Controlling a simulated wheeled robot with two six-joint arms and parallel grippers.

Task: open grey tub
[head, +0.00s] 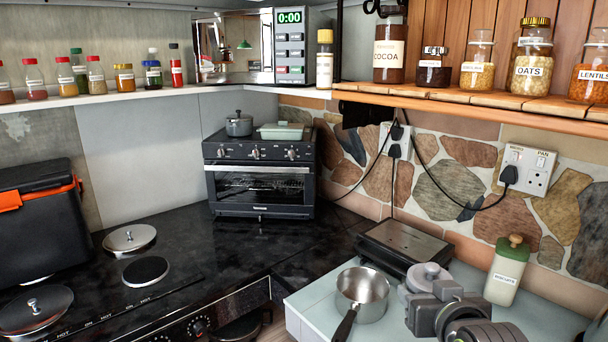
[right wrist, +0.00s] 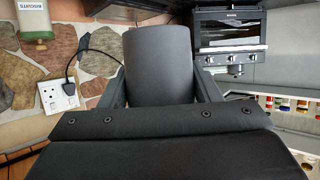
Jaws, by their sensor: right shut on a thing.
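The grey tub (head: 429,273) is on the pale worktop at the lower right of the head view, with a round lid and a small knob on top. The lid appears to be on it. My right gripper (head: 436,297) is at the tub from the near side and hides most of its body. In the right wrist view a dark grey cylinder, the tub (right wrist: 158,62), fills the space between the two fingers of my right gripper (right wrist: 157,88), which is shut on it. I cannot tell whether its base touches the worktop. My left gripper is not in view.
A steel saucepan (head: 361,293) stands just left of the tub. A dark flat-topped appliance (head: 404,243) lies behind it, and a green biscuit jar (head: 507,272) stands to the right. A shelf (head: 480,105) with jars overhangs the back. The worktop between saucepan and hob side is clear.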

